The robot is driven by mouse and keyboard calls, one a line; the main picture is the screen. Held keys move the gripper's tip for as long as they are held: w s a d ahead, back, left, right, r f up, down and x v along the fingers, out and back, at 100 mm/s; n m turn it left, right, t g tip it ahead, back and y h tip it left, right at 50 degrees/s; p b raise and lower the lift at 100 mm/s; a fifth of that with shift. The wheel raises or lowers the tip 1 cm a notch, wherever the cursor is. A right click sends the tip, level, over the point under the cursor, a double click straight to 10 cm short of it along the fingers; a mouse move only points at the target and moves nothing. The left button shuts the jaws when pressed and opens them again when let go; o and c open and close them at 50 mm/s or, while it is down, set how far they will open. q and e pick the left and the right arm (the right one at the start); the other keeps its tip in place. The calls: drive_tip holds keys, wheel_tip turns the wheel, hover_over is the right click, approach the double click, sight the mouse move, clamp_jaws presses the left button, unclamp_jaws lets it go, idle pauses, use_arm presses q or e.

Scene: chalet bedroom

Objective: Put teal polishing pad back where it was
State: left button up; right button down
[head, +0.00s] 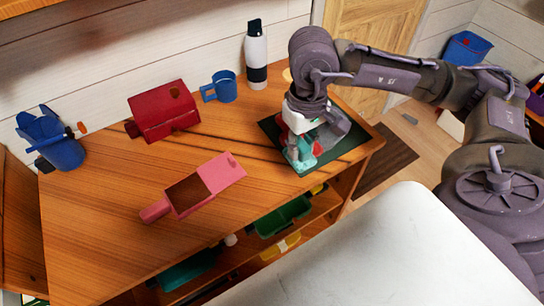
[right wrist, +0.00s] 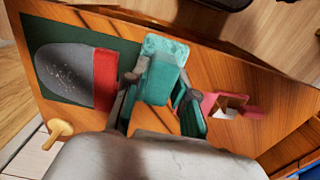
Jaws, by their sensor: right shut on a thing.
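The teal polishing pad (head: 300,158) is in my right gripper (head: 304,146), over the near left edge of a dark green mat at the table's right end. In the right wrist view the pad (right wrist: 160,72) shows between the two fingers of the gripper (right wrist: 160,90), which are shut on it. Its far end has a lighter, rough teal face. I cannot tell whether the pad touches the mat or table. A grey and red piece (right wrist: 72,72) lies on the green mat (right wrist: 40,32), beside the pad. My left gripper is not in view.
A pink tray with a handle (head: 222,172), a dark red box (head: 165,112), a blue mug (head: 222,88), a white bottle (head: 256,60) and a blue holder (head: 62,150) stand on the wooden table (head: 100,225). Open shelves are below. The table's front left is clear.

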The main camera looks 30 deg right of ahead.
drive_tip(key=d+f+b, duration=0.3)
drive_tip(key=d, duration=0.2)
drive_tip(key=w+a+f+p, duration=0.1)
drive_tip(key=w+a+f, duration=0.1)
drive_tip(key=w, duration=0.1)
drive_tip(key=w+a+f+p, duration=0.1)
drive_tip(key=w+a+f, duration=0.1)
drive_tip(key=w, duration=0.1)
drive_tip(key=w+a+f+p, duration=0.1)
drive_tip(key=w+a+f, duration=0.1)
drive_tip(key=w, duration=0.1)
drive_tip(key=shift+f, duration=0.1)
wheel_tip(320, 180, down, 4)
drive_tip(key=shift+r+p, duration=0.1)
drive_tip(key=shift+p, duration=0.6)
drive_tip(key=shift+f, duration=0.2)
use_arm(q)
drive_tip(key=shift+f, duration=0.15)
